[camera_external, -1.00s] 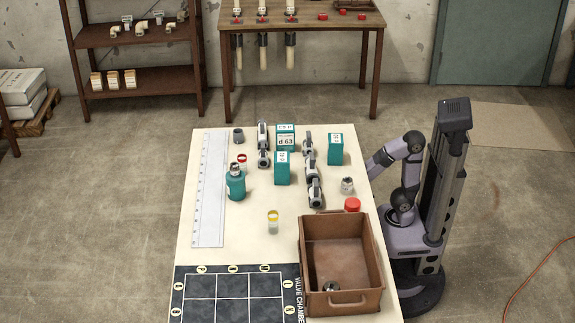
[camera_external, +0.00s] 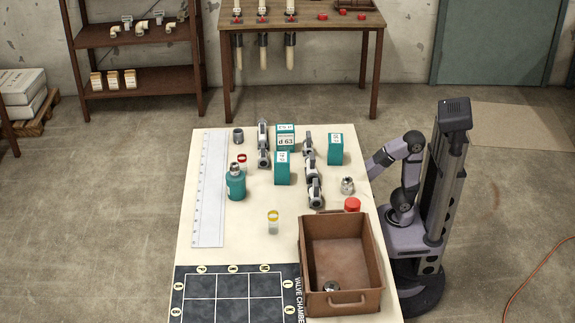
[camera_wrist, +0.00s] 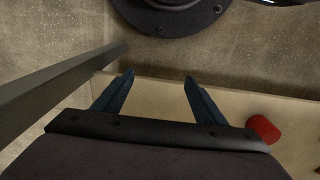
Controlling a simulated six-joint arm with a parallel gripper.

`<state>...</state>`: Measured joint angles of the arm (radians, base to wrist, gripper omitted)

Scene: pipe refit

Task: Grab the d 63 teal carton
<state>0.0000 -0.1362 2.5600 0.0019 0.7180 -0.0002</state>
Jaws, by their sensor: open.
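The d 63 teal carton (camera_external: 286,131) stands at the far part of the table, with its white label reading d 63 toward the camera. A second teal carton (camera_external: 282,174) stands just in front of it, and a third teal carton (camera_external: 336,155) stands to the right; I cannot read their labels surely. My gripper (camera_wrist: 157,79) is open and empty in the wrist view, its two dark fingers apart over the table's edge. No carton shows in the wrist view. In the external view my arm is folded beside the table's right edge, well away from the d 63 carton.
A teal bottle (camera_external: 236,185), a yellow-topped jar (camera_external: 273,224), a red cap (camera_external: 352,205) and a brown crate (camera_external: 304,262) are nearer. A white ruler (camera_external: 208,195) lies along the left.

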